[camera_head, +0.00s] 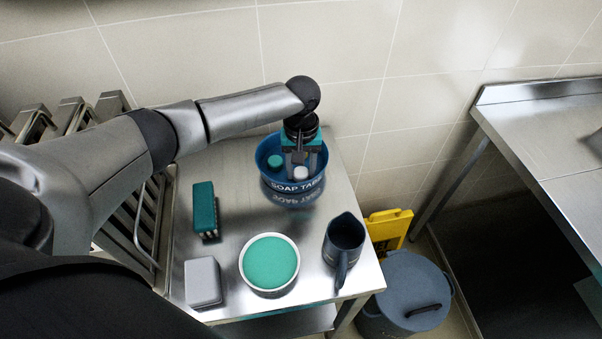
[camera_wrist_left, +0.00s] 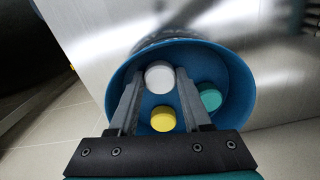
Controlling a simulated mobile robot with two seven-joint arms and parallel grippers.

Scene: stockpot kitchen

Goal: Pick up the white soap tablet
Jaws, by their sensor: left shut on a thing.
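The white soap tablet (camera_head: 301,173) is inside a blue tub (camera_head: 268,184) with lettering on its front, at the back of the steel table. My left gripper (camera_head: 298,163) reaches down into the tub from above. In the left wrist view its fingertips (camera_wrist_left: 161,76) are shut on the white tablet (camera_wrist_left: 159,77), one on each side. A green tablet (camera_head: 275,161) lies beside it in the tub; it also shows in the left wrist view (camera_wrist_left: 210,99). A yellow tablet (camera_wrist_left: 163,118) shows between the fingers, nearer the palm. My right gripper is out of view.
On the steel table (camera_head: 228,257) stand a green brush (camera_head: 204,207), a grey block (camera_head: 202,281), a white-rimmed round container with a green top (camera_head: 270,262) and a dark jug (camera_head: 344,240). A grey lidded pot (camera_head: 408,291) and a yellow sign (camera_head: 388,228) are to the right.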

